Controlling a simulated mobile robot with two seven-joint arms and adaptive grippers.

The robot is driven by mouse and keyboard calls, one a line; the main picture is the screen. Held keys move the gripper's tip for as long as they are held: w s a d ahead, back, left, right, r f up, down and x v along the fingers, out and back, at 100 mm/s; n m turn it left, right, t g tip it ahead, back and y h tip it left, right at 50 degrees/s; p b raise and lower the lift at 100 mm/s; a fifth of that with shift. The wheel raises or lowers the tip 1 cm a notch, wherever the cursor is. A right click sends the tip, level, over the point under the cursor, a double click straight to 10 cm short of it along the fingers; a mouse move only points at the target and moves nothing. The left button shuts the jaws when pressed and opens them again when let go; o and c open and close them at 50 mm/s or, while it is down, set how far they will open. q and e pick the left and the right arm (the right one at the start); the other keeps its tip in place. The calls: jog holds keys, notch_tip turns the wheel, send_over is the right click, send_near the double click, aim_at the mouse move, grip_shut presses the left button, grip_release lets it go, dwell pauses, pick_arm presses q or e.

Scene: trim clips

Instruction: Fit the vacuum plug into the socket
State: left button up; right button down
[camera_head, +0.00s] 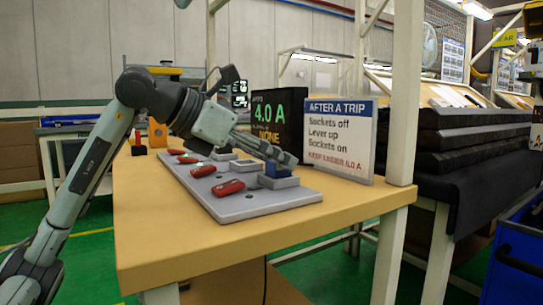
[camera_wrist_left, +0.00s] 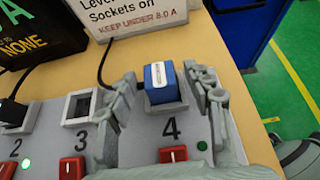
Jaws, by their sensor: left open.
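A blue plug with a white label stands on the socket marked 4; it shows in the wrist view (camera_wrist_left: 160,82) and in the head view (camera_head: 274,171). I cannot tell how deep it sits, and the label is unreadable. The grey frame of socket 4 (camera_wrist_left: 168,108) shows below the plug. My left gripper (camera_head: 286,158) is open, with one finger on each side of the plug in the left wrist view (camera_wrist_left: 161,78). I see gaps between plug and fingers. The grey board (camera_head: 262,205) carries the sockets and several red levers (camera_head: 228,187). My right gripper is out of view.
Socket 3 (camera_wrist_left: 82,106) is empty, and a black plug (camera_wrist_left: 12,112) is in socket 2. A display (camera_head: 277,120) reading 4.0 A and a white sign (camera_head: 339,138) stand close behind the board. The table front (camera_head: 170,235) is clear.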

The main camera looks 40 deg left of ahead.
pick_arm(q)
jog(key=b+v, duration=0.1)
jog(key=v, duration=1.1)
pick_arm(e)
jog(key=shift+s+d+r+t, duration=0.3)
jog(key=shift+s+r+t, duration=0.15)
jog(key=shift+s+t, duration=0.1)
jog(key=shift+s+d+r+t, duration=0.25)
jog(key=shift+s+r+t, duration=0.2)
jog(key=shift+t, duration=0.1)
